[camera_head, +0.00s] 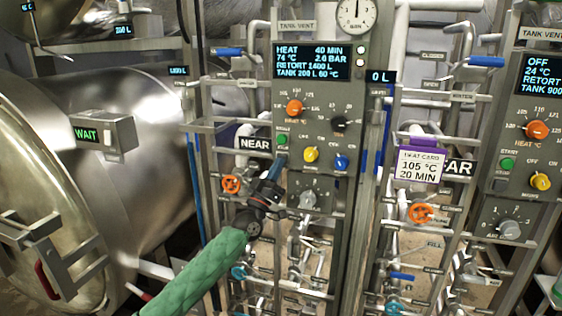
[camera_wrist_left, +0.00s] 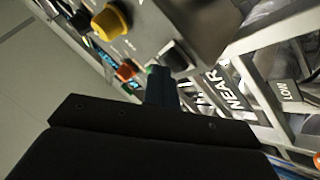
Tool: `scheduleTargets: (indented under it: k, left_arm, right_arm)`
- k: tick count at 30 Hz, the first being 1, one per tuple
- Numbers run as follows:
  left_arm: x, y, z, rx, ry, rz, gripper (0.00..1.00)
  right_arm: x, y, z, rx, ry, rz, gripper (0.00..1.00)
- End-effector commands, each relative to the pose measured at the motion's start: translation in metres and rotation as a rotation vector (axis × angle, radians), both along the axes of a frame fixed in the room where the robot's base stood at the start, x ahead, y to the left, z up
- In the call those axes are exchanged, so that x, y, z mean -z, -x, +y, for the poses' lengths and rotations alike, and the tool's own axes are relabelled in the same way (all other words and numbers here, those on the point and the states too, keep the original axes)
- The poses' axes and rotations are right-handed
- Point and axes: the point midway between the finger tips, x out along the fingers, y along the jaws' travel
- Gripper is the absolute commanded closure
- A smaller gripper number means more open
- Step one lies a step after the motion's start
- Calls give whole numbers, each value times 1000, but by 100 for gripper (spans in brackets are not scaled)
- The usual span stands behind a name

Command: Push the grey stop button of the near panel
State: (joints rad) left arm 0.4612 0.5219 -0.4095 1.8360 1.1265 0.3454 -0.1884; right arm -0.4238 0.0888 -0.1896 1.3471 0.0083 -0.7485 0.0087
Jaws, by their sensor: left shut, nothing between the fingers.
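The near panel (camera_head: 262,106) is a grey box with a lit display, marked by a NEAR sign (camera_head: 255,144). Its green start button (camera_head: 282,140) is on its lower left. In the left wrist view, a dark grey block (camera_wrist_left: 174,57) beside the partly covered green button (camera_wrist_left: 152,70) looks like the stop button. In the head view, the fingertips hide most of the area below the green button. My left gripper (camera_head: 275,168) is shut and empty, its tips (camera_wrist_left: 161,80) very close to the stop button. I cannot tell whether they touch. My right gripper is not in view.
A yellow knob (camera_head: 311,154), a blue knob (camera_head: 341,162) and an orange knob (camera_head: 295,107) are on the same panel. An orange valve wheel (camera_head: 231,184) and pipes lie close by the gripper. The FAR sign (camera_head: 459,168) and second panel (camera_head: 525,120) stand to the right.

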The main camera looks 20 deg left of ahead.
Motion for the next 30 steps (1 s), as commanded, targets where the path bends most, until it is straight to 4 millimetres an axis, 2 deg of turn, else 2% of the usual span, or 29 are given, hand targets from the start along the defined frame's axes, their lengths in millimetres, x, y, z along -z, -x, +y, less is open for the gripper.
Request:
scheduleTargets:
  k: [30]
  left_arm:
    - [-1, -8, 0, -1, 0, -1, 100]
  right_arm:
    - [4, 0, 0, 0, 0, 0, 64]
